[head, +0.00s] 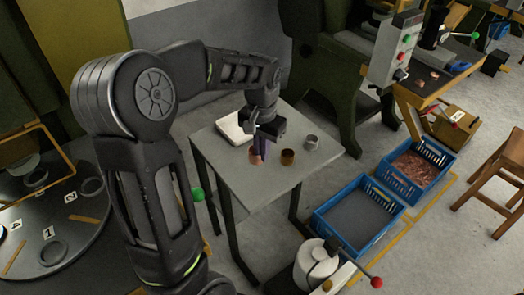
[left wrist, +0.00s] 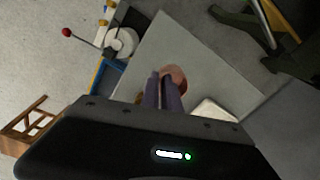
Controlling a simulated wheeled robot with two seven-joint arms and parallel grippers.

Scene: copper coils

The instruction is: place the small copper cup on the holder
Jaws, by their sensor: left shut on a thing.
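The small copper cup (head: 255,159), pinkish, is at the tips of my left gripper (head: 262,152) over the grey table. The gripper points down and its fingers are shut on the cup, covering part of it. In the left wrist view the cup (left wrist: 176,77) shows as a round copper shape beyond the purple-grey fingers (left wrist: 163,92). I cannot tell whether it touches the table. My right gripper is not in view.
The grey table (head: 285,185) has free room at its front. Blue crates (head: 345,245) stand on the floor to the right, and a wooden stool (head: 497,170) at the far right. A round dark table (head: 70,235) with numbered tags and rings is at the left.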

